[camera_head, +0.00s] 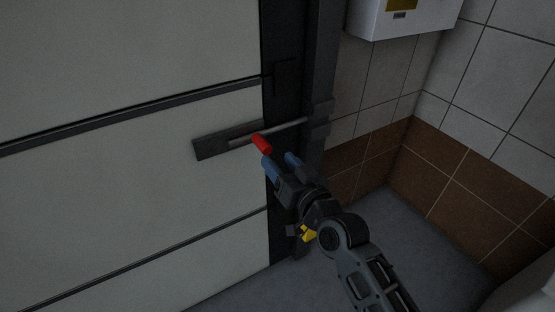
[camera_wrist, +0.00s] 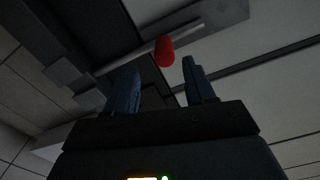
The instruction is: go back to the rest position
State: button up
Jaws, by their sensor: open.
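A metal sliding bolt (camera_head: 287,126) lies across the door's edge, with its right end at the dark post. Its red knob (camera_head: 261,144) hangs below the rod near the left. The knob also shows in the wrist view (camera_wrist: 165,51), ahead of the fingertips and roughly between them. My gripper (camera_head: 279,164) is open and empty, with its blue fingers pointing up at the bolt just below and right of the knob. In the wrist view my gripper (camera_wrist: 162,75) has a clear gap between its fingers. I cannot tell whether a finger touches the knob.
A pale panelled door (camera_head: 110,195) fills the left. A dark post (camera_head: 319,80) stands at its right edge. A white box (camera_head: 403,17) hangs on the tiled wall at upper right. Grey floor (camera_head: 415,250) is open in the corner right of my arm.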

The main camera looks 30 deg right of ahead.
jog(key=shift+s, duration=0.1)
jog(key=s+f+g+p, duration=0.1)
jog(key=s+f+p, duration=0.15)
jog(key=s, duration=1.15)
jog(key=s+a+r+n+p, duration=0.1)
jog(key=s+r, duration=0.3)
jog(key=s, duration=0.5)
jog(key=s+a+r+n+g+p, duration=0.1)
jog(key=s+r, duration=0.3)
jog(key=s, duration=0.5)
jog(key=s+a+r+n+g+p, duration=0.1)
jog(key=s+r, duration=0.3)
jog(key=s, duration=0.6)
jog(key=shift+a+p, duration=0.55)
jog(key=shift+p, duration=0.05)
jog(key=shift+s, duration=0.1)
